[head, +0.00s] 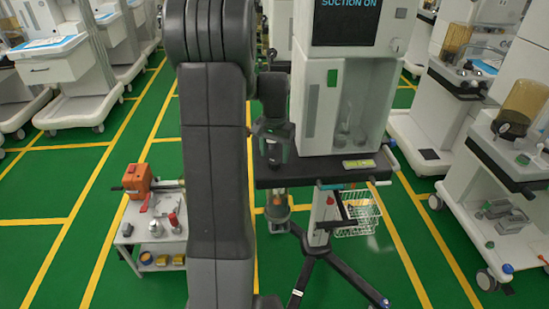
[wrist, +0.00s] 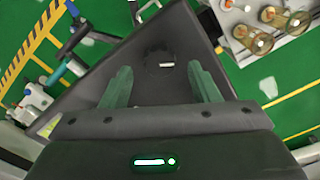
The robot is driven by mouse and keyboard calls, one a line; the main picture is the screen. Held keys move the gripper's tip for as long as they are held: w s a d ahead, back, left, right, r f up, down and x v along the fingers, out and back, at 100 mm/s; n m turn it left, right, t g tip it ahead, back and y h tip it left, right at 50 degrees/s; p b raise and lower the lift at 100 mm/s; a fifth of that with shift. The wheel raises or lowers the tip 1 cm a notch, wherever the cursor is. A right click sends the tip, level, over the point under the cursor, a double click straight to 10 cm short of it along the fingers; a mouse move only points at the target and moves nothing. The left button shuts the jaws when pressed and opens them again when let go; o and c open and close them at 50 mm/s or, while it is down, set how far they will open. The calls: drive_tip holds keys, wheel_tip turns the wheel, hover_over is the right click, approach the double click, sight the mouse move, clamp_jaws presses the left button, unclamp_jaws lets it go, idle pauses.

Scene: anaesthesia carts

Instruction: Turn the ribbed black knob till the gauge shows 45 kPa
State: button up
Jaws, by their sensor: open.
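The two pale green fingers of my gripper (wrist: 160,68) stand apart, one on each side of the knob in the picture. Neither finger appears to touch it, and I cannot tell the distance. In the head view my gripper (head: 272,146) points down at the left end of the dark shelf of the suction cart (head: 325,168), where it hides the knob. I cannot make out a gauge for this knob or its reading.
The cart's white cabinet (head: 347,95), with a "SUCTION ON" screen (head: 360,22), stands close to the right of my gripper. A wire basket (head: 358,213) hangs below. A low table (head: 150,232) with an orange box (head: 137,180) stands left. Green floor is open between carts.

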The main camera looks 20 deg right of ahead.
sight(275, 161)
wheel_tip(275, 161, up, 11)
idle(0.3)
drive_tip(key=shift+f, duration=0.1)
wheel_tip(275, 161, down, 14)
drive_tip(key=shift+r, duration=0.15)
idle(0.5)
drive_tip(key=shift+r, duration=0.1)
